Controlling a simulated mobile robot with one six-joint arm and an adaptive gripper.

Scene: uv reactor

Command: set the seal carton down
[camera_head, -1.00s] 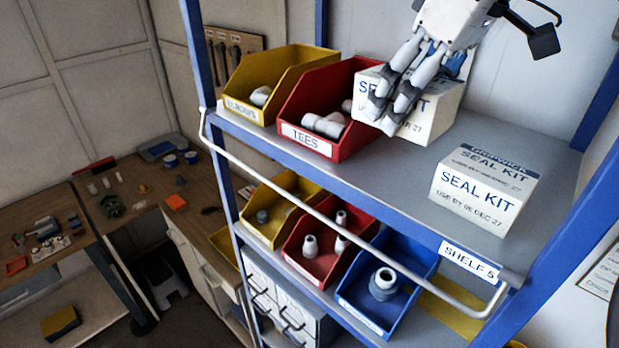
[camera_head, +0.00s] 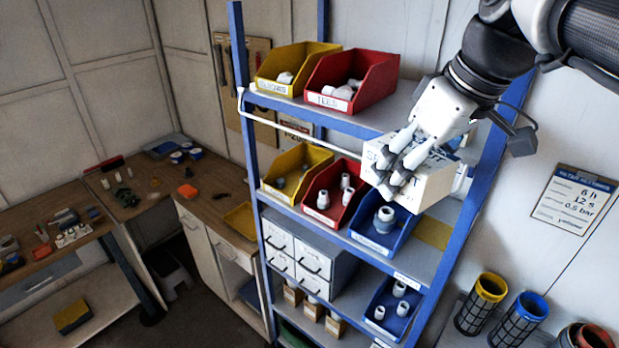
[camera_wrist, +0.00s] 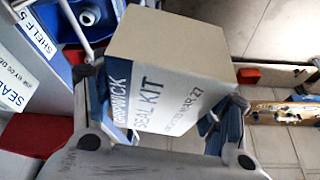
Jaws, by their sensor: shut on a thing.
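My gripper (camera_head: 396,166) is shut on a white seal carton (camera_head: 432,184), holding it in the air in front of the blue shelf rack. In the wrist view the same carton (camera_wrist: 172,62) sits between the two fingers (camera_wrist: 163,128). Its printed face reads SEAL KIT with a date ending MAR 27. A second seal carton (camera_wrist: 18,84) shows in part at the left of the wrist view, near the SHELF 5 label (camera_wrist: 36,32). In the head view the held carton and my gripper cover most of the place where it stood.
The top shelf holds a yellow bin (camera_head: 290,68) and a red TEES bin (camera_head: 350,84). Lower bins include a blue one (camera_head: 372,240). A white rail (camera_head: 300,118) crosses the rack's front. Mesh cylinders (camera_head: 482,304) stand at lower right. A workbench (camera_head: 215,200) is at left.

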